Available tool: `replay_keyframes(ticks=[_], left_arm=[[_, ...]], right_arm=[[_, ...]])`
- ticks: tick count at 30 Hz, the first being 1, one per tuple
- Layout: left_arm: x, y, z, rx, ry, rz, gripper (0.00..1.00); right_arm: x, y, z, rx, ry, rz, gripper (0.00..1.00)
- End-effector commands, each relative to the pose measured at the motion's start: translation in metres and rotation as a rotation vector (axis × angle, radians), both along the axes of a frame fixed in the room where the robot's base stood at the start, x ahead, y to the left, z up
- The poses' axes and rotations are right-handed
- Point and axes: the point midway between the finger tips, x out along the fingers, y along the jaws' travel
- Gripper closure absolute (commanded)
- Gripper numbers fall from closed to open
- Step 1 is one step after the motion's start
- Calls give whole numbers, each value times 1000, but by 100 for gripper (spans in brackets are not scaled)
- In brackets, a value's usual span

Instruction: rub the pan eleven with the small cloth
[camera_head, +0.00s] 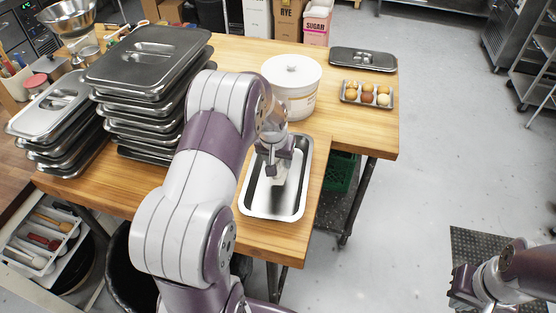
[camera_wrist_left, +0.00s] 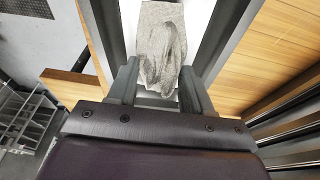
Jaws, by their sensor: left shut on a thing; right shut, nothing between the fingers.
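The pan (camera_head: 262,203) is a shallow steel rectangular tray lying on the wooden table near its front right edge. My left gripper (camera_head: 281,165) is over the pan, pointing down. It is shut on the small cloth (camera_head: 279,176), a pale grey piece of fabric hanging down at the pan's inside. In the left wrist view the cloth (camera_wrist_left: 161,50) shows between the fingers, with the shiny pan (camera_wrist_left: 205,45) behind it. I cannot tell how firmly the cloth touches the pan's floor. My right gripper (camera_head: 462,283) is shut and empty, away from the table at the lower right.
A white lidded tub (camera_head: 291,88) stands just behind the pan. A tray of eggs (camera_head: 367,94) and a dark lid (camera_head: 363,59) lie at the right back. Tall stacks of lidded steel pans (camera_head: 145,65) fill the left.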

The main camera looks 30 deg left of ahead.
Motion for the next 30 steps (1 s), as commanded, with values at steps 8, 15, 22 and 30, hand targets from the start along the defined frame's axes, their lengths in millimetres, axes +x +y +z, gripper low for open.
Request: replay_keyframes(ticks=[8, 15, 22, 30], left_arm=[[1, 0, 2, 0, -2, 0, 75], [1, 0, 30, 1, -3, 0, 75], [1, 0, 30, 1, -3, 0, 75], [1, 0, 30, 1, -3, 0, 75]], right_arm=[[0, 0, 1, 0, 1, 0, 100], [0, 0, 23, 0, 0, 0, 100], [0, 0, 22, 0, 0, 0, 100], [0, 0, 22, 0, 0, 0, 100]])
